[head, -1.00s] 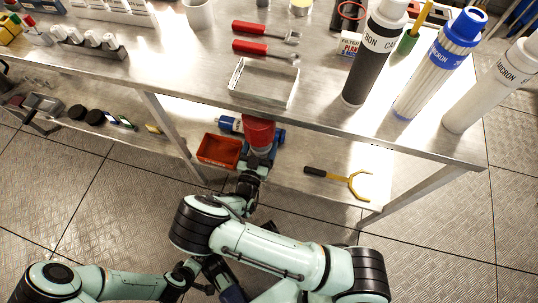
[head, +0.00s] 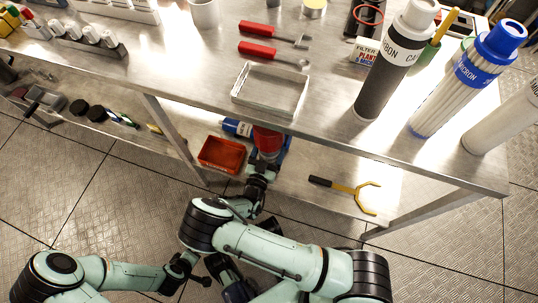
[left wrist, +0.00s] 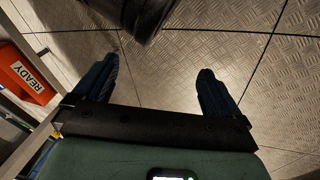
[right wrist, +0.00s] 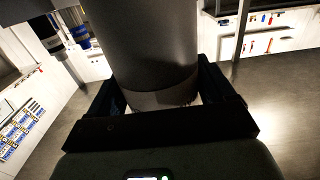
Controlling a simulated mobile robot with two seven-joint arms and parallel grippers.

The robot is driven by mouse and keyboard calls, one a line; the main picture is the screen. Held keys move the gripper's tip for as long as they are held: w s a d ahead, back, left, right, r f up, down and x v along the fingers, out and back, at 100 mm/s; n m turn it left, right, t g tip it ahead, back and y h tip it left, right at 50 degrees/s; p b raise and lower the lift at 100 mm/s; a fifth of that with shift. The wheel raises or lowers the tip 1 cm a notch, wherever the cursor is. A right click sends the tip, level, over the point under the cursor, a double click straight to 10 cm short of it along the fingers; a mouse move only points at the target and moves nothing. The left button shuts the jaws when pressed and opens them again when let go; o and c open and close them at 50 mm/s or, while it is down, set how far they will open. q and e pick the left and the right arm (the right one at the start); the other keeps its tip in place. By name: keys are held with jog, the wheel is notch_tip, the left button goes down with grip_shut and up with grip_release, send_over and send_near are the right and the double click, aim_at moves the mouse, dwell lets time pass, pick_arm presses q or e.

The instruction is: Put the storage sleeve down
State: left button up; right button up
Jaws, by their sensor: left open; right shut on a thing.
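My right gripper (right wrist: 160,88) is shut on a wide grey cylinder (right wrist: 150,45), apparently the storage sleeve, with a paler band at its lower end. Its upper end is out of frame in the right wrist view. In the head view the right gripper (head: 262,172) is at the bench's front edge. A red cylindrical part (head: 267,141) shows just beyond it, partly hidden by the bench; I cannot tell whether this belongs to the sleeve. My left gripper (left wrist: 160,70) is open and empty above the floor in the left wrist view.
A red bin (head: 221,154) and a yellow-forked tool (head: 360,196) lie on the lower shelf, with free shelf between them. The bench top (head: 190,70) carries an open metal tray (head: 268,108), red-handled tools (head: 262,50) and tall filters (head: 398,62). A bench leg (head: 177,135) stands left of the bin.

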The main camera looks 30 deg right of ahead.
pick_arm(q)
jog(key=shift+s+a+f+g+b, duration=0.15)
jog(key=shift+s+f+b, duration=0.1)
jog(key=shift+s+f, duration=0.25)
jog(key=shift+s+a+f+g+b, duration=0.15)
jog(key=shift+s+f+b, duration=0.1)
jog(key=shift+s+f, duration=0.25)
pick_arm(e)
notch_tip(320, 180, down, 3)
jog(key=shift+f, duration=0.15)
pick_arm(q)
jog(key=shift+f, duration=0.15)
pick_arm(e)
jog(key=shift+f, duration=0.1)
jog(key=o, duration=1.1)
jog(key=shift+f, duration=0.1)
pick_arm(q)
jog(key=w+r+p, duration=0.1)
jog(key=w+d+r, duration=0.1)
jog(key=r, duration=0.1)
jog(key=shift+p, duration=0.35)
pick_arm(e)
jog(key=v, duration=1.2)
jog(key=shift+s, duration=0.1)
